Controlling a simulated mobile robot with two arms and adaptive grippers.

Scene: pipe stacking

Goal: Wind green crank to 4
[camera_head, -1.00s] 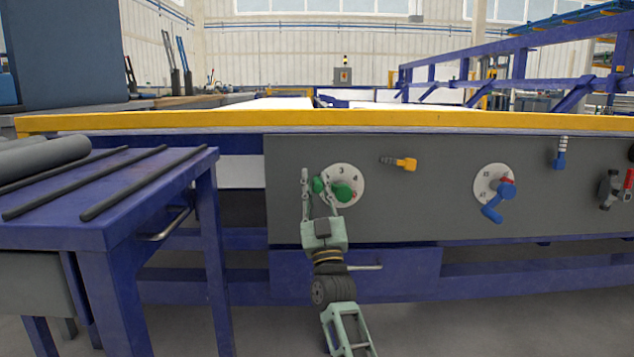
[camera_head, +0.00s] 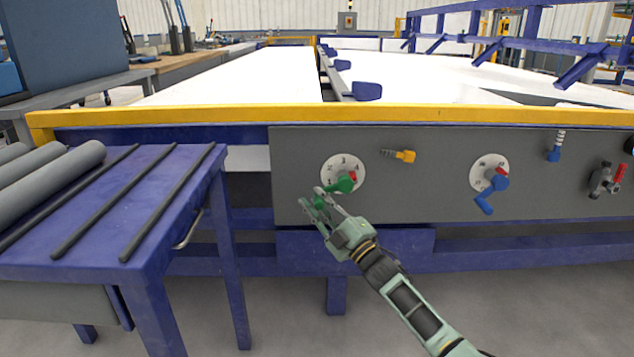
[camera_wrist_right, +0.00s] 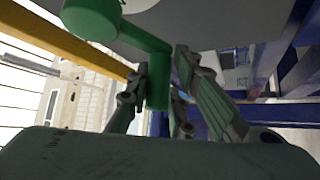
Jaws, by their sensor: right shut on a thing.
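The exact number pointed at is too small to tell. My left gripper is not in view.
A blue table (camera_head: 105,205) with grey pipes (camera_head: 50,180) stands at the left, close to the dial.

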